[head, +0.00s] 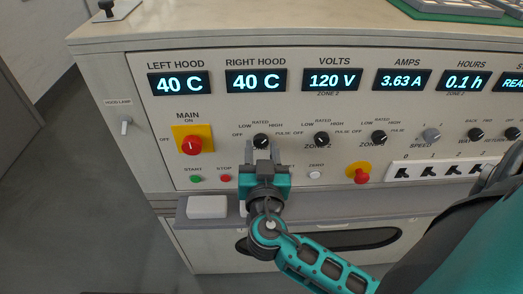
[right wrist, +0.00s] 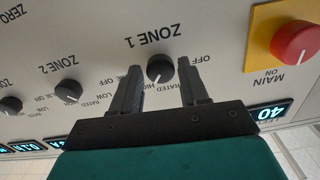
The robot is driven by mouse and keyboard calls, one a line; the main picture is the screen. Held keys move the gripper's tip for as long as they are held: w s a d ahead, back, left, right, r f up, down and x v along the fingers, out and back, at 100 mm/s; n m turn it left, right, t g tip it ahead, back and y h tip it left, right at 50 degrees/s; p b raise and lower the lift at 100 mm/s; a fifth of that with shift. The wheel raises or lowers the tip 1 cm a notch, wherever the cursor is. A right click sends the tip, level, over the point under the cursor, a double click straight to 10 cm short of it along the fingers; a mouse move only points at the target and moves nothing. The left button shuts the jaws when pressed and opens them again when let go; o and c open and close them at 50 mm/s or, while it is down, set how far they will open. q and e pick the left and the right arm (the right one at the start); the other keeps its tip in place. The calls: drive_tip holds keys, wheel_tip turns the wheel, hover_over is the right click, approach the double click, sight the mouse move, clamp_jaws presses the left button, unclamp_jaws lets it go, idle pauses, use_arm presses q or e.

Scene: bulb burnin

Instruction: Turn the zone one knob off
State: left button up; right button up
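The zone one knob (head: 261,141) is a round black knob on the pale panel, below the RIGHT HOOD display. It also shows in the right wrist view (right wrist: 160,69), upside down, below the ZONE 1 label. A pale mark on it points towards the printed settings, but I cannot tell exactly which one. My right gripper (head: 262,154) is in front of the panel at this knob. In the right wrist view its two dark fingers (right wrist: 160,82) stand apart on either side of the knob, with gaps showing. My left gripper is not in view.
The red main switch (head: 191,146) on its yellow plate is left of the knob. The zone 2 knob (head: 321,139) is to the right. A red emergency button (head: 361,174) and a white block (head: 207,207) on the ledge are lower down.

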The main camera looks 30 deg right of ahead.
drive_tip(key=c, duration=0.7)
